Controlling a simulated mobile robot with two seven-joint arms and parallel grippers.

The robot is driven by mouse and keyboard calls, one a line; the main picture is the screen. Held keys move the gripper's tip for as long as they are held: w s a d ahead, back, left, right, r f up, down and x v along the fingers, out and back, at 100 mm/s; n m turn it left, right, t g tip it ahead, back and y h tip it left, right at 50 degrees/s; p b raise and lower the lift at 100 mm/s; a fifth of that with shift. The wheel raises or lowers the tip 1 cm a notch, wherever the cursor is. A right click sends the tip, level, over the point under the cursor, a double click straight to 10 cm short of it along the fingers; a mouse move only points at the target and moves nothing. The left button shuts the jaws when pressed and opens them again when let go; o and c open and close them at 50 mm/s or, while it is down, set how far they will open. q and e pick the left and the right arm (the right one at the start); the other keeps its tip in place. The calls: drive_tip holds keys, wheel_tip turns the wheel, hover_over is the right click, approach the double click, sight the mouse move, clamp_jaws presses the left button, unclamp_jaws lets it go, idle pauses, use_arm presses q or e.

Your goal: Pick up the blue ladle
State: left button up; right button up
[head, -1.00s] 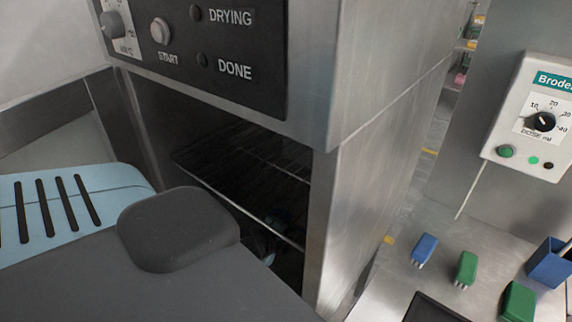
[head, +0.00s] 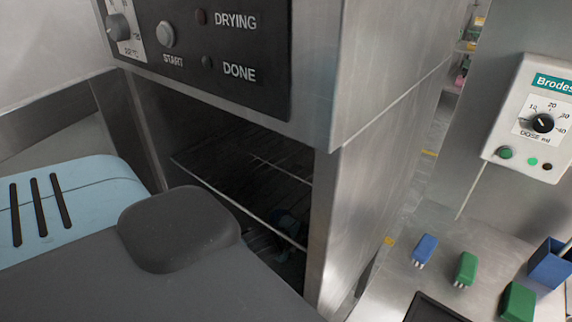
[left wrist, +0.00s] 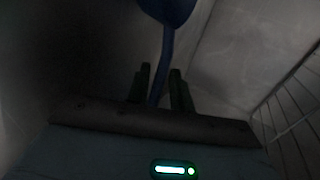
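The blue ladle shows in the left wrist view, with its bowl (left wrist: 168,9) at the top edge and its handle (left wrist: 159,82) running down between my left gripper's fingers. My left gripper (left wrist: 160,72) has one dark finger on each side of the handle. Narrow dark gaps seem to separate the fingers from it, so the gripper looks open around the handle. The light is very dim and contact is hard to judge. In the head view a faint bluish shape (head: 286,226) lies in the dark cabinet opening; I cannot tell what it is. My right gripper is not in view.
A steel drying cabinet (head: 385,150) with a control panel (head: 225,50) surrounds the dark opening, which holds a wire rack (head: 225,200).

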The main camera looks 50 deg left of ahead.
use_arm(q)
drive_tip(key=shift+x, duration=1)
clamp_jaws()
drive_tip(key=shift+r, duration=0.2)
